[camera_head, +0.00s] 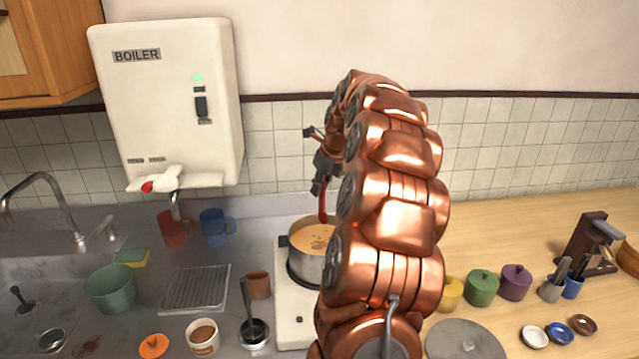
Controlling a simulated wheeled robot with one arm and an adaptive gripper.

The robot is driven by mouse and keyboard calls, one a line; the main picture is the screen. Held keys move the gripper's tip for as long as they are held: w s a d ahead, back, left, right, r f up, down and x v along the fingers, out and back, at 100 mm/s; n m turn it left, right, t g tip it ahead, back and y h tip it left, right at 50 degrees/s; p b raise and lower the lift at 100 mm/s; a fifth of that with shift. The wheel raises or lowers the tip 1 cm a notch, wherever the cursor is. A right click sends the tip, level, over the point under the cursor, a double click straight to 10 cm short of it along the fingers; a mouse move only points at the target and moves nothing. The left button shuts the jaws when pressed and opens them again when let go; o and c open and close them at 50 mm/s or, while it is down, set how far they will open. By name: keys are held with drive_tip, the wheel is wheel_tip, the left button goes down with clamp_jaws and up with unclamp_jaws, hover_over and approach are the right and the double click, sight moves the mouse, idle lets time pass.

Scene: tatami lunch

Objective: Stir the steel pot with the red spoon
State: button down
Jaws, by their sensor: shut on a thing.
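The steel pot (304,268) stands on a white stove and holds an orange-brown soup with bits in it. The red spoon (323,206) hangs roughly upright over the pot, its lower end at the soup's far side. I cannot tell whether its tip is in the soup. My gripper (322,186) is above the pot, shut on the red spoon's upper part. My copper arm hides the pot's right side and part of the gripper.
A white boiler (170,100) hangs on the wall at left. A brown cup (258,285) and a ladle in a steel holder (254,334) stand left of the stove (292,335). Lidded pots, including a green one (481,290), stand at right. The counter behind them is clear.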

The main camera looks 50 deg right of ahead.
wheel_tip(320, 180, down, 13)
drive_tip(key=b, duration=0.4)
idle(1.2)
idle(0.5)
